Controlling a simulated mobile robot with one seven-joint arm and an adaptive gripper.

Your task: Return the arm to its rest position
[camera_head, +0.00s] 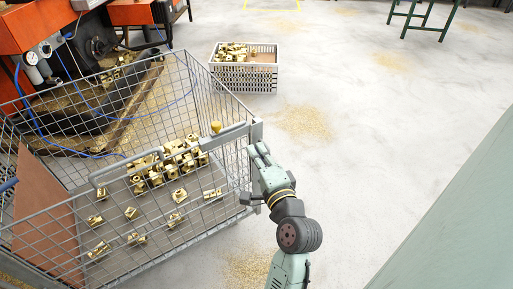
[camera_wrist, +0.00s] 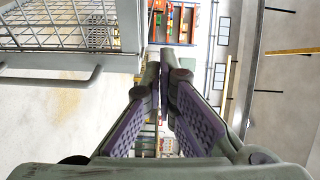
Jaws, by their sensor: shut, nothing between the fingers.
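My gripper (camera_head: 259,153) is at the end of my green-grey arm, just right of the wire cage cart's corner in the head view. In the wrist view my gripper (camera_wrist: 161,60) has its two purple-padded fingers meeting at the tips, with nothing held between them. The arm reaches up from the bottom of the head view. Whether the gripper touches the cart cannot be told.
The wire cage cart (camera_head: 225,195) holds several brass parts (camera_head: 172,160); its rim and handle (camera_wrist: 60,82) show in the wrist view. A white crate (camera_head: 245,78) with brass parts stands behind. An orange machine (camera_head: 33,25) is at left. Floor between crate and arm is clear except brass chips (camera_head: 305,122).

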